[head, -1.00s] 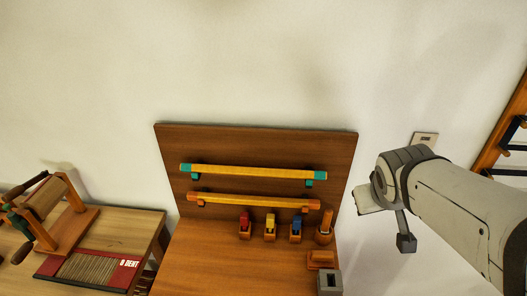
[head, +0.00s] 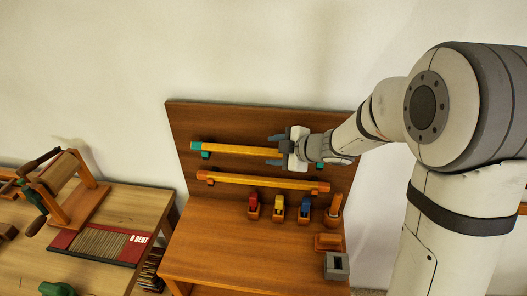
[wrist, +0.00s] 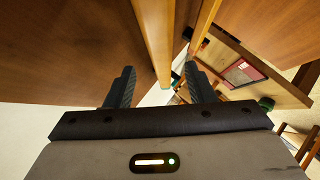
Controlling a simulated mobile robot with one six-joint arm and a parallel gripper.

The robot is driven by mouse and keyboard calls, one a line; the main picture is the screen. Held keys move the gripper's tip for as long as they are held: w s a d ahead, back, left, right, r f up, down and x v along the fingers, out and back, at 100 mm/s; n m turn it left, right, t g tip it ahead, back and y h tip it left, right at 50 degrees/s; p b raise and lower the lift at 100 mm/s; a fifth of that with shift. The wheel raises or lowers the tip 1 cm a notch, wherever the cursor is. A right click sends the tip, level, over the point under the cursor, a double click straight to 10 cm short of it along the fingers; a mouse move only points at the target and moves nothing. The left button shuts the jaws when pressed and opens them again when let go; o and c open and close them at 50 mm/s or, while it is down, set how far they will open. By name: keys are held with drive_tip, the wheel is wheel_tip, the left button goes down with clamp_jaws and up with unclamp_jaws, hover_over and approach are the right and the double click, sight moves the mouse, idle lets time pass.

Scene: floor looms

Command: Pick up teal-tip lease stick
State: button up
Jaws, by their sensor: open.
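The teal-tip lease stick (head: 235,149) is a yellow bar lying level across the upper part of the brown back panel. Its left teal tip (head: 196,146) shows; the right end is hidden behind my gripper. My gripper (head: 272,150) is open near the right part of the stick, one finger above and one below it in the head view. In the wrist view, a yellow bar (wrist: 155,40), likely this stick, runs between the open fingers (wrist: 160,70), with some teal near its far end. I cannot tell whether the fingers touch it.
An orange stick (head: 265,182) hangs just below on the panel (head: 180,118). Red, yellow and blue small pieces (head: 279,208) and a wooden peg (head: 335,208) stand below it. A grey block (head: 336,265) sits at the bench's right. A side table (head: 115,205) holds a reed and a winder.

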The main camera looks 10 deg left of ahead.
sight(263, 151)
drive_tip(key=x, duration=0.5)
drive_tip(key=shift+s+a, duration=0.2)
drive_tip(key=shift+a, duration=0.1)
drive_tip(key=shift+c, duration=0.2)
drive_tip(key=shift+d, duration=0.1)
clamp_jaws()
